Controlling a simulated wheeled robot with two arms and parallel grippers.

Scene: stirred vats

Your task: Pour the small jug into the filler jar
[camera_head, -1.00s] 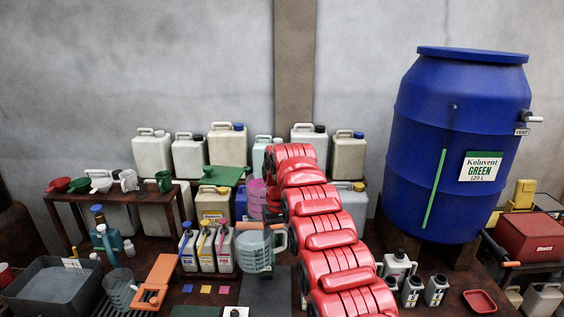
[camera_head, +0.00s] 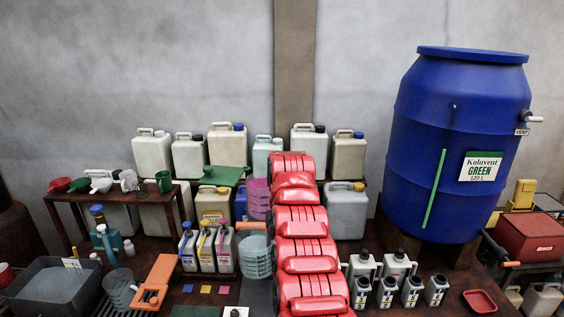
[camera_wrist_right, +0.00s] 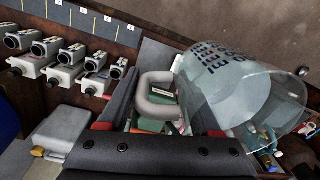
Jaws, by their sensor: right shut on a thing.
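A clear jug (camera_head: 257,258) with ring-like marks is low in the head view, left of my red right arm. The right wrist view shows a clear jug (camera_wrist_right: 240,92) with dark lettering and a rounded grey handle (camera_wrist_right: 157,101). My right gripper (camera_wrist_right: 155,118) is shut on that handle; the jug extends to the right of it. In the head view my arm hides the gripper and handle. The jug's contents are unclear. Another clear marked vessel (camera_head: 119,289) stands at lower left; I cannot tell whether it is the filler jar. My left gripper is out of view.
A grey basin (camera_head: 55,300) and an orange fixture (camera_head: 158,280) are at lower left. Several canisters line the back. Numbered bottles (camera_head: 411,291) and a red tray (camera_head: 480,301) are right of my arm. A large blue vat (camera_head: 455,150) stands at right.

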